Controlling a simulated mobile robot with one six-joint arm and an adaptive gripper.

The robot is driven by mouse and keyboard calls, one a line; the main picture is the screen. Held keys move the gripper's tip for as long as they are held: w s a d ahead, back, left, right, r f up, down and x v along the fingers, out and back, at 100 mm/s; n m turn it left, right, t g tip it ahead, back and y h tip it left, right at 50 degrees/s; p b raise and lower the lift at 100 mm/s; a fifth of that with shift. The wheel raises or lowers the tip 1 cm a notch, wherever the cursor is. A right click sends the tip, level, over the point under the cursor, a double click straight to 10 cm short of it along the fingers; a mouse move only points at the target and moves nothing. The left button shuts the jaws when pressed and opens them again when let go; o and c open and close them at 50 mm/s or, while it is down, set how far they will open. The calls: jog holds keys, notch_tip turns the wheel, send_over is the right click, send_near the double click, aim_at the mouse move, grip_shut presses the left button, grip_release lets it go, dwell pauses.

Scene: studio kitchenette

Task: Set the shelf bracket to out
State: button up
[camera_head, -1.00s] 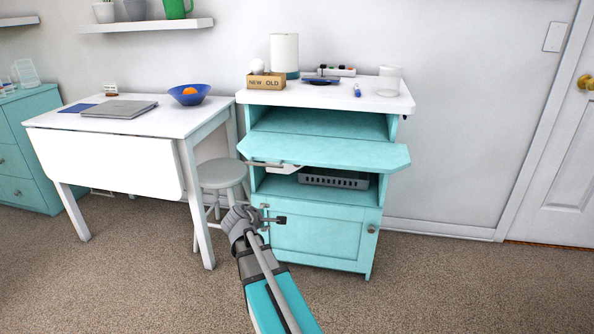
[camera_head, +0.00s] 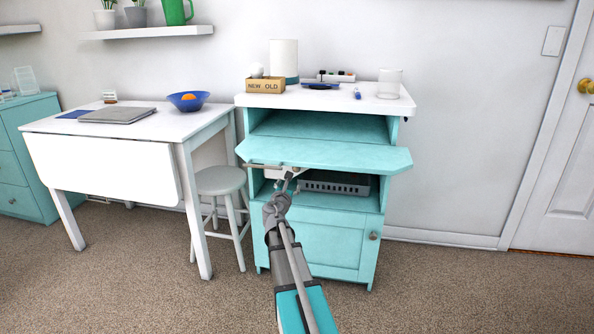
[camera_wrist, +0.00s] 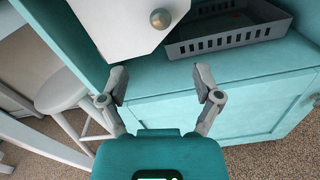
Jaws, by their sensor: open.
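The fold-out shelf (camera_head: 325,155) of the teal cabinet stands out level at the front. Below its left part is a white plate, apparently the shelf bracket (camera_head: 272,173). In the wrist view the bracket (camera_wrist: 120,28) is a white panel with a round grey knob (camera_wrist: 160,18) near its lower corner. My gripper (camera_head: 288,184) is just below the bracket in the head view, partly in front of it. In the wrist view my gripper (camera_wrist: 160,80) has its fingers spread, with nothing between them, and the knob lies beyond the fingertips. Whether they touch the bracket is unclear.
A grey slotted basket (camera_head: 335,183) sits in the compartment right of the bracket; it also shows in the wrist view (camera_wrist: 225,40). A grey stool (camera_head: 220,181) and a white table (camera_head: 150,120) stand left. The cabinet top holds several items. Floor at right is clear.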

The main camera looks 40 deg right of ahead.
aim_at(297, 169)
jog(key=x, duration=1.3)
jog(key=shift+w+d, duration=0.25)
jog(key=shift+d, duration=0.1)
grip_shut()
jog(key=shift+d, duration=0.2)
jog(key=shift+s, duration=0.15)
